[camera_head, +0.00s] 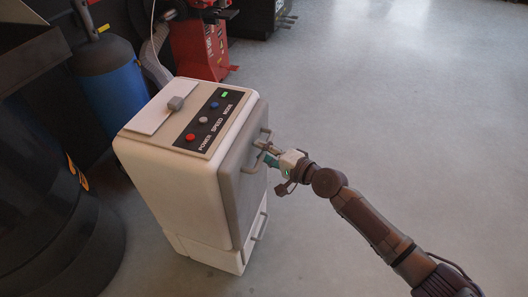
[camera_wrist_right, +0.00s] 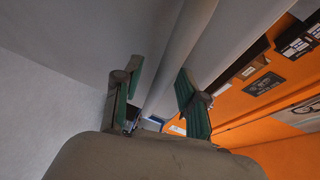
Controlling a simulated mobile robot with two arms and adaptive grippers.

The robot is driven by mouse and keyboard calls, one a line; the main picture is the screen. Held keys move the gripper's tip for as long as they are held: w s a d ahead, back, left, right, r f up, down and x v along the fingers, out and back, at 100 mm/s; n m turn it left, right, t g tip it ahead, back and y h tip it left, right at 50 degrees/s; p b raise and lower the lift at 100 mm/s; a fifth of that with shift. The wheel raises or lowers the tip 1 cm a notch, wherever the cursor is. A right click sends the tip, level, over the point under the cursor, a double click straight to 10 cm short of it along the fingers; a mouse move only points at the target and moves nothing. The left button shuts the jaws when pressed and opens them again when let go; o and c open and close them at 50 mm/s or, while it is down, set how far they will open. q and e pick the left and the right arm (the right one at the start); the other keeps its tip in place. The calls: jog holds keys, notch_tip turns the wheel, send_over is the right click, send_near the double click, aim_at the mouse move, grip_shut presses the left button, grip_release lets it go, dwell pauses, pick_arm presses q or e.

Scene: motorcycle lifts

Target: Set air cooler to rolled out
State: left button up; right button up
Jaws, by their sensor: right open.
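The air cooler (camera_head: 185,185) is a cream-white upright box with a grey front panel (camera_head: 240,185) facing right in the head view. Its sloped top strip (camera_head: 209,121) has POWER, SPEED and MODE labels and small coloured buttons. My right gripper (camera_head: 267,155) is at the upper handle (camera_head: 257,165) on the front panel. In the wrist view its two green-padded fingers (camera_wrist_right: 159,78) stand apart, with a pale bar (camera_wrist_right: 178,55) running between them. I cannot tell whether either finger touches the bar. My left gripper is not in view.
A lower handle (camera_head: 260,227) sits on the cooler's base part. A blue tank (camera_head: 114,85), a red machine (camera_head: 200,48) and a large black object (camera_head: 50,210) stand left of and behind the cooler. Grey floor (camera_head: 400,110) is clear to the right.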

jog(key=shift+c, duration=0.3)
grip_shut()
dwell(0.3)
